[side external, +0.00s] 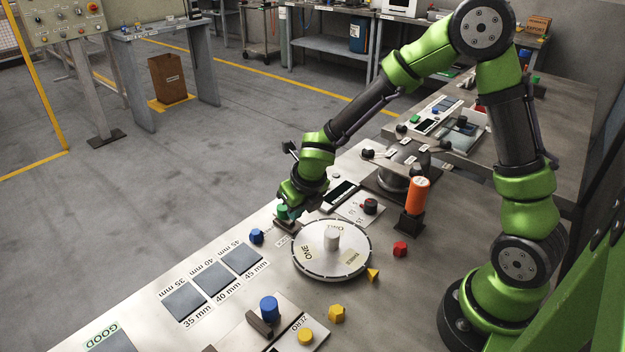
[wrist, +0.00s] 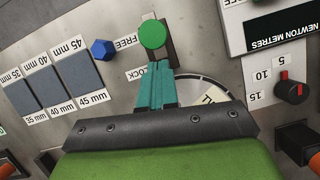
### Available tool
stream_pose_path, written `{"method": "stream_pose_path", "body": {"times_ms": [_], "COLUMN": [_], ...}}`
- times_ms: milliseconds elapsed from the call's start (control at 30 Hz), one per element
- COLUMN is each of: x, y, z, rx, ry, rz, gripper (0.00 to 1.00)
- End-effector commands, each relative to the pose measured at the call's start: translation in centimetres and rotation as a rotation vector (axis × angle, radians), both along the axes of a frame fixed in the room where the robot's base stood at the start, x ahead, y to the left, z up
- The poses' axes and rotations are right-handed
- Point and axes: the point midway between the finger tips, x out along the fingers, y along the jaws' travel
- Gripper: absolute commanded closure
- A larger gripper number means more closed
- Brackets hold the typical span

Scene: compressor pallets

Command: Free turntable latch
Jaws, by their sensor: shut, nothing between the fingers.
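The turntable (side external: 308,262) is a round pale disc with a white cylinder (side external: 332,238) standing at its middle. The latch has a round green knob (wrist: 152,34) on a dark slotted base (wrist: 167,52). The knob sits beside the FREE label (wrist: 127,42), farther from the LOCK label (wrist: 136,74). In the side view the green knob (side external: 282,210) is just beyond the turntable's far left rim. My gripper (wrist: 158,66) has its teal fingers shut and empty, with the tips just short of the knob in the wrist view. Whether the tips touch the latch base I cannot tell.
A blue piece (side external: 257,236) lies left of the latch, near the dark 35, 40 and 45 mm pads (side external: 213,278). A red piece (side external: 400,249) and yellow pieces (side external: 337,313) lie around the turntable. An orange upright part (side external: 417,195) stands to the right.

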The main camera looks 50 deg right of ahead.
Motion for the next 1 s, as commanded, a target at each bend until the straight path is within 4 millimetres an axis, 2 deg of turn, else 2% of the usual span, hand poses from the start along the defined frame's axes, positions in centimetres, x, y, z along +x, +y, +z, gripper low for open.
{"method": "stream_pose_path", "body": {"times_ms": [67,200,400,533,700,767,867,1000], "x": [-1.9,-3.0,-4.6,-5.2,-5.6,-5.7,-6.1,-7.5], "y": [0.4,0.5,0.8,1.0,1.1,1.1,1.1,0.2], "z": [0.2,3.6,7.2,8.7,9.4,9.4,9.1,9.0], "rx": [-0.002,-0.001,-0.001,-0.002,0.013,0.036,0.112,0.258], "ry": [0.003,-0.005,-0.001,0.001,0.003,0.002,0.01,0.01], "rz": [0.002,-0.009,-0.007,-0.004,-0.033,-0.094,-0.289,-0.732], "gripper": [1.0,1.0,1.0,1.0,1.0,1.0,1.0,1.0]}}
